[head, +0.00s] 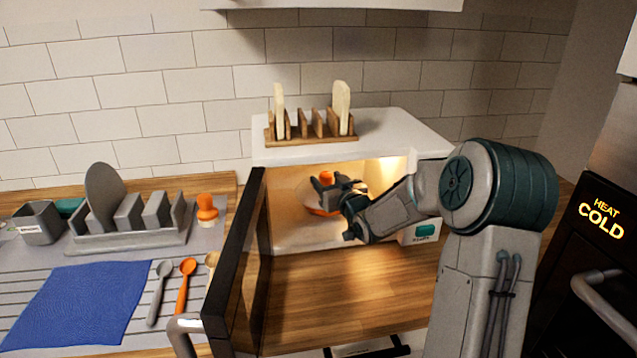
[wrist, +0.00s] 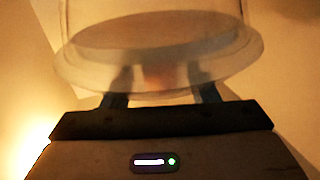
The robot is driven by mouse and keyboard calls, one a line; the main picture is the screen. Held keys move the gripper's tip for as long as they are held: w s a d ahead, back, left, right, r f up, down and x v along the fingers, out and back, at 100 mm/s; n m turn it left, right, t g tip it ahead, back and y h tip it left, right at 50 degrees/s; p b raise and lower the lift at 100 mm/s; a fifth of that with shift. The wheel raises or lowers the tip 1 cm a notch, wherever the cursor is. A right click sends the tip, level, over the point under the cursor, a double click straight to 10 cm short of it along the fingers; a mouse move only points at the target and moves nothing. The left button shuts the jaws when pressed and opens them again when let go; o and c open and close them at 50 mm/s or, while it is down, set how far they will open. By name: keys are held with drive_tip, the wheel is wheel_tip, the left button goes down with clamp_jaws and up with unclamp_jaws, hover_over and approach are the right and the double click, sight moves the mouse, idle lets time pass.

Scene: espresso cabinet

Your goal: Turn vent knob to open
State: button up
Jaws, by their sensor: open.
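A clear domed cover with an orange knob (head: 326,177) on top stands inside the open white cabinet (head: 285,157). An orange patch (head: 320,212) shows low on it, partly behind my gripper. My gripper (head: 336,207) is inside the cabinet, open, right in front of the cover. In the wrist view the clear cover (wrist: 158,80) fills the upper part, and my gripper (wrist: 162,88) has a finger on each side of a blurred orange spot (wrist: 160,74). I cannot tell whether the fingers touch it. Whether the orange knob is the vent knob is unclear.
The black cabinet door (head: 238,260) stands open on the left. A wooden rack (head: 312,127) sits on top of the cabinet. A dish rack (head: 130,235), blue cloth (head: 75,305) and spoons (head: 185,280) lie left. The wooden counter (head: 340,300) before the cabinet is clear.

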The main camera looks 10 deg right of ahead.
drive_tip(key=b+v, duration=0.1)
drive_tip(key=v, duration=1.3)
drive_tip(key=shift+a, duration=0.1)
drive_tip(key=s+a+f+m+g+h+p, duration=0.1)
drive_tip(key=s+a+g+h, duration=0.1)
drive_tip(key=s+g, duration=0.5)
drive_tip(key=s+a+f+m+g+h, duration=0.1)
drive_tip(key=s+a+g, duration=0.4)
drive_tip(key=s, duration=1.5)
drive_tip(key=f+g+h, duration=0.1)
drive_tip(key=g, duration=0.1)
drive_tip(key=shift+a+f+m+g+p, duration=0.15)
drive_tip(key=shift+f+m+g+p, duration=0.15)
drive_tip(key=shift+f+m+p, duration=0.1)
drive_tip(key=c, duration=0.4)
